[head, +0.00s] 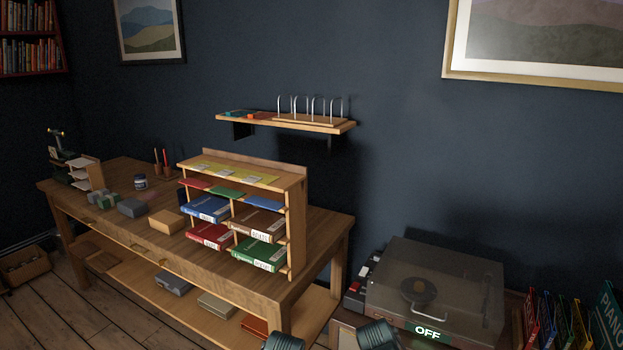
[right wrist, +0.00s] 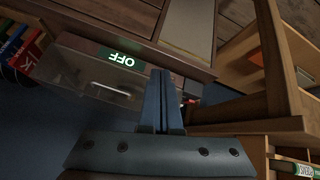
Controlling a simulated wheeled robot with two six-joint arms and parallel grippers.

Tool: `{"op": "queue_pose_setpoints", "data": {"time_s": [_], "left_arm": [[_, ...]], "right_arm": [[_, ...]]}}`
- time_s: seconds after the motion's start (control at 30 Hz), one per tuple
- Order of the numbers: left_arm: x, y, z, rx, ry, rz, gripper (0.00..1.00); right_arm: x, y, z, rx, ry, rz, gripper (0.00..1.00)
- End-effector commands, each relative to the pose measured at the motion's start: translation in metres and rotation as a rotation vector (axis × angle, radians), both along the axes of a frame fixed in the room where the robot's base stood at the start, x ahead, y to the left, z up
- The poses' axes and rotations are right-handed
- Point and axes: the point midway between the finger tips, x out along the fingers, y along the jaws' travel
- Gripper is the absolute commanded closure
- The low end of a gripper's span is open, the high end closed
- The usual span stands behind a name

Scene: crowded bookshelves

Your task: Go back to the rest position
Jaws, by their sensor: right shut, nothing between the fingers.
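My right gripper (right wrist: 165,75) shows in the right wrist view. Its two blue-grey fingers are together, with nothing held between them. Past the fingertips, the same view shows the record player (right wrist: 90,78) with a dusty clear lid and a green OFF sign (right wrist: 122,60), turned over in the picture. I cannot tell the exact gap between the fingers and the furniture. In the head view neither gripper's fingers show, and my left gripper is in no frame. Dark ribbed parts reach in at the bottom edge of the head view.
In the head view a wooden workbench (head: 325,222) carries a book sorter (head: 298,215) and several small boxes. The record player (head: 435,280) stands at the lower right, beside upright folders (head: 555,322). A wall shelf (head: 335,126) hangs above. Bare floor (head: 60,318) shows at lower left.

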Motion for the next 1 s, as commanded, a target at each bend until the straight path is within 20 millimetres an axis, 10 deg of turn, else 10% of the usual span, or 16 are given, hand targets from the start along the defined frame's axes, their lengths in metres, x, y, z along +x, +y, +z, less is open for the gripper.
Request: {"op": "queue_pose_setpoints", "data": {"time_s": [0.1, 0.33, 1.0], "left_arm": [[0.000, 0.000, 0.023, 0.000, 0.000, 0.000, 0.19], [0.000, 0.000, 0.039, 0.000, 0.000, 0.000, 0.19], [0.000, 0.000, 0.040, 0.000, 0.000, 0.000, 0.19]], "right_arm": [[-0.046, 0.064, -0.002, 0.024, 0.259, 0.170, 1.00], [-0.121, 0.132, -0.003, 0.057, 0.593, 0.428, 1.00], [-0.142, 0.146, -0.002, 0.067, 0.683, 0.504, 1.00]]}}
